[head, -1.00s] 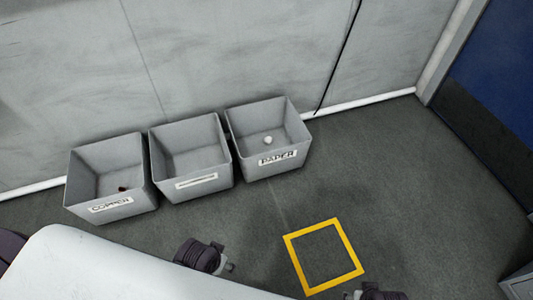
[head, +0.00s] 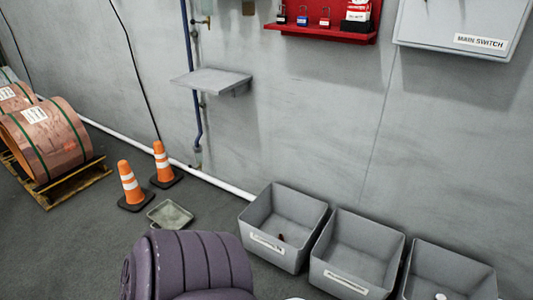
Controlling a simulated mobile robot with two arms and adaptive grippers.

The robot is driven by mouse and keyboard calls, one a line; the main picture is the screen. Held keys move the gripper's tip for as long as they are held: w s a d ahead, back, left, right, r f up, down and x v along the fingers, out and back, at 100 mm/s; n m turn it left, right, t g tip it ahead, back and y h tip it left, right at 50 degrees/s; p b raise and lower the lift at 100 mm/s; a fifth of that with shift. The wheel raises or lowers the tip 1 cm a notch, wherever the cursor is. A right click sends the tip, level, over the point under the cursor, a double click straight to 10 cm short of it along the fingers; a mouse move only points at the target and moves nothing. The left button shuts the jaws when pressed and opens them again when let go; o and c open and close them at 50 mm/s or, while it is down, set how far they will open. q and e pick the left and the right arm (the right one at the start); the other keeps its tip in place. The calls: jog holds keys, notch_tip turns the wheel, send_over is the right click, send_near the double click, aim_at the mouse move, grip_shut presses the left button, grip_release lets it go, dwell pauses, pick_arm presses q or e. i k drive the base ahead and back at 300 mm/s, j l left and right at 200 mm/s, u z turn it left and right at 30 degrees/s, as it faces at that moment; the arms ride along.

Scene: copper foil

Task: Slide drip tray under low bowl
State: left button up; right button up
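A shallow, grey-green rectangular tray (head: 170,214), which looks like the drip tray, lies flat on the floor in front of the two cones. No low bowl can be made out in this view. A flat grey ledge (head: 212,81) sticks out from the wall above and behind the tray, with a blue pipe running down beside it. A padded purple-grey part of my own body fills the bottom centre, close to the tray in the picture. Neither of my grippers shows in the head view.
Orange cones (head: 129,185) (head: 163,165) stand between tray and wall. Copper coils (head: 45,138) sit on a pallet (head: 75,187) at left. Grey bins (head: 285,225) (head: 356,253) (head: 448,272) line the wall at right. A red shelf (head: 320,32) hangs above. Floor left of the tray is clear.

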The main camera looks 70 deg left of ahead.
aim_at(168, 214)
jog(key=u, duration=3)
